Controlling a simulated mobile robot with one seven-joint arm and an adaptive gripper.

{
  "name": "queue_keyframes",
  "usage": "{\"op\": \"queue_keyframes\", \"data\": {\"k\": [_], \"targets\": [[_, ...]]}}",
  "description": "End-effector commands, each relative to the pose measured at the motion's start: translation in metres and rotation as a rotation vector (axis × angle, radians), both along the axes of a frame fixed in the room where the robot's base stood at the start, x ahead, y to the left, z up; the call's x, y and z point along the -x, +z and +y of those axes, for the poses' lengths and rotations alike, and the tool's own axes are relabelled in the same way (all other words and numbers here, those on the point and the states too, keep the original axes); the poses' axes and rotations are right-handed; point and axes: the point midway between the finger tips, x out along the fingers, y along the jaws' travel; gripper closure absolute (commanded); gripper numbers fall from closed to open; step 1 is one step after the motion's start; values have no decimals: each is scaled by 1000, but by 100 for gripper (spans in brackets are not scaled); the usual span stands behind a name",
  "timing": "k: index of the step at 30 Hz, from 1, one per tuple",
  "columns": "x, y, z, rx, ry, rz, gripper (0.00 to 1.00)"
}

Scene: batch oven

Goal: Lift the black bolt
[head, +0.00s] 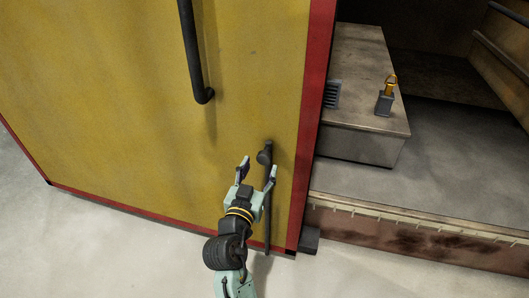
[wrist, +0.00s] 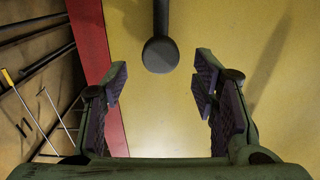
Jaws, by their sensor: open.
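The black bolt (head: 267,215) is an upright dark rod low on the yellow door, near its red right edge. It has a round knob (head: 264,155) at its top. My gripper (head: 257,170) is open and empty in front of the door, its fingers spread on either side of the bolt's line. In the wrist view, which appears turned over, the knob (wrist: 160,55) shows just beyond the open fingertips (wrist: 160,85), roughly centred between them. No contact is visible.
The yellow door (head: 110,90) has a long dark handle (head: 194,50) above the bolt. To the right is the oven opening, with a grey block (head: 360,145) bearing a small orange-topped object (head: 387,95). A dark small block (head: 309,240) sits by the door's bottom corner. Floor at left is clear.

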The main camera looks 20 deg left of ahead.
Motion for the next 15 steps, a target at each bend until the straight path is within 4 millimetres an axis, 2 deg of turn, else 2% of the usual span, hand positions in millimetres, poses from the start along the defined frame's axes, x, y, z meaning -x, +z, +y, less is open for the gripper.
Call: {"op": "queue_keyframes", "data": {"k": [1,6,10,15], "targets": [[-11,4,-1,-1,-2,0,46],[-39,3,0,-1,0,0,46],[-53,2,0,-1,1,0,46],[-59,1,1,-2,3,0,46]]}}
